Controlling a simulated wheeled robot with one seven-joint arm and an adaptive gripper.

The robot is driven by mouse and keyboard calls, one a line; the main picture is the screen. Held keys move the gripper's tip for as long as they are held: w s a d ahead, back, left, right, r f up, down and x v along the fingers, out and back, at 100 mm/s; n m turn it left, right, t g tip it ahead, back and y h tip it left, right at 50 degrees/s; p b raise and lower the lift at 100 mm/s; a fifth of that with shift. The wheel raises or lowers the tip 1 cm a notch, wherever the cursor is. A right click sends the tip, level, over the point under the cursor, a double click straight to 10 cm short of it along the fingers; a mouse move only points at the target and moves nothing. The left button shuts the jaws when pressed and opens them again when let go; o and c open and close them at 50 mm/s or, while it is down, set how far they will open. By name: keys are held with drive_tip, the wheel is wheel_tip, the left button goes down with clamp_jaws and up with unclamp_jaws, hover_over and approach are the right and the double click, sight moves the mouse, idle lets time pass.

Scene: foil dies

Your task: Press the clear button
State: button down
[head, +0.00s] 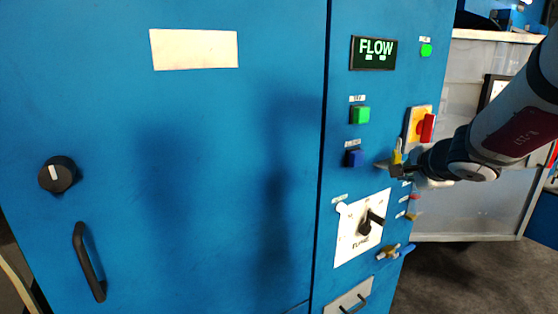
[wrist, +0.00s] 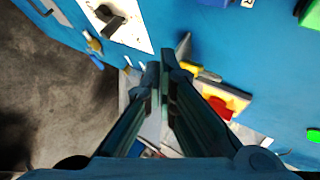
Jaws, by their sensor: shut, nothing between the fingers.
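A blue cabinet front (head: 230,150) carries a column of controls on its right panel. A square green button (head: 361,115) sits above a square blue button (head: 354,158), and a round white button (head: 341,208) is lower down. Their labels are too small to read, so I cannot tell which is the clear button. The green button (wrist: 310,12) and blue button (wrist: 248,3) also show at the wrist view's top right. My gripper (head: 383,165) is shut and empty, right of the blue button and in front of the panel. Its closed fingers (wrist: 162,70) show in the wrist view.
A red switch (head: 427,128) on a yellow plate is just above my gripper. A black rotary handle (head: 370,222) on a white plate and a brass valve (head: 388,251) are below. A lit FLOW display (head: 374,53) and green lamp (head: 426,50) are above.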

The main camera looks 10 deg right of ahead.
sight(357, 158)
idle(0.4)
drive_tip(key=w+a, duration=0.3)
drive_tip(key=w, duration=0.5)
drive_tip(key=shift+w+b, duration=0.15)
drive_tip(key=shift+b, duration=0.25)
idle(1.2)
drive_tip(key=shift+w+a, duration=0.15)
drive_tip(key=shift+w, duration=0.25)
drive_tip(key=shift+w+a, duration=0.15)
drive_tip(key=shift+w, duration=0.35)
idle(0.8)
drive_tip(key=shift+s, duration=0.1)
drive_tip(key=shift+s+d, duration=0.3)
drive_tip(key=shift+s, duration=0.5)
drive_tip(key=shift+s, duration=0.15)
